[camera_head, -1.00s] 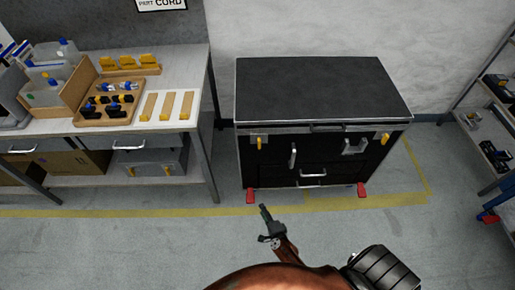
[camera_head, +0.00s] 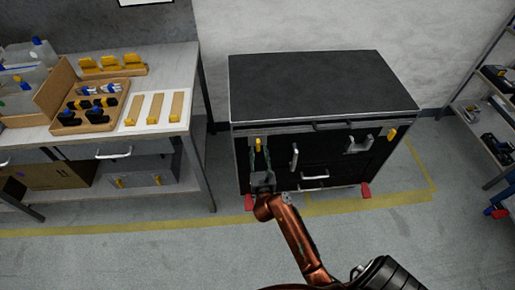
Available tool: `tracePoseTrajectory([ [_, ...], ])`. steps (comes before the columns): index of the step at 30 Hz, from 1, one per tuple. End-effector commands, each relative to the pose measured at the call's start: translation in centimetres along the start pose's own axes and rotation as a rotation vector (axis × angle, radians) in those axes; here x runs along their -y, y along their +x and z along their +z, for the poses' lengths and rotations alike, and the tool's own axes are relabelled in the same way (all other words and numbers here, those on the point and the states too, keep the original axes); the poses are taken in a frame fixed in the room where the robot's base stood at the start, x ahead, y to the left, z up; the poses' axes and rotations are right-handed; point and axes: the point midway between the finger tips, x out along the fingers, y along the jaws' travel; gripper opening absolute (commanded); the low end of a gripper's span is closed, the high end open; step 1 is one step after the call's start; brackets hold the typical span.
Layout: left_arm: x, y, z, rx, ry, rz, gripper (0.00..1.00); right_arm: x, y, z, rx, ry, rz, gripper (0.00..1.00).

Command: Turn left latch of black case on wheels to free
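The black case on wheels (camera_head: 320,88) stands against the wall, its front facing me. Its left latch (camera_head: 258,144) is yellow and hangs upright near the top left of the front. My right gripper (camera_head: 261,162) is raised in front of the case's left side, just below the left latch. Its dark fingers look spread apart, with their tips close to the latch; I cannot tell whether they touch it. A second yellow latch (camera_head: 392,133) is at the top right of the front. My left gripper is not in view.
A white handle (camera_head: 294,156) sits just right of my gripper on the case front. Red wheel brakes (camera_head: 366,190) stick out at floor level. A workbench (camera_head: 160,75) stands left of the case and a shelf rack (camera_head: 467,92) to the right. The floor in front is clear.

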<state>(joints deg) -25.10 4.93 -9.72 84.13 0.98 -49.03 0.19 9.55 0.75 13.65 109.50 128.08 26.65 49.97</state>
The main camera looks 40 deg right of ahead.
Motion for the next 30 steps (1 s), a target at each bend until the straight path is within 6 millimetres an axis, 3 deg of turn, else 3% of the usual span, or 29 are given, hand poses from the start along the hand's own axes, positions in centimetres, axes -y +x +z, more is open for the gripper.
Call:
tracePoseTrajectory([
  [6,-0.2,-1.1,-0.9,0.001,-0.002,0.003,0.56,0.0,2.0,-0.2,-0.001,-0.001,0.000,0.29],
  [16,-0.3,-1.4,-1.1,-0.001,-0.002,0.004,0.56,0.0,2.2,0.0,-0.001,-0.001,0.000,0.28],
  [28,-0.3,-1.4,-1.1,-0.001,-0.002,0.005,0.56,0.0,2.2,-0.1,-0.001,-0.002,0.000,0.01],
  [30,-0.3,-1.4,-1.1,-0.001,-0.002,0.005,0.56,0.0,2.2,-0.1,-0.001,-0.002,0.000,0.00],
])
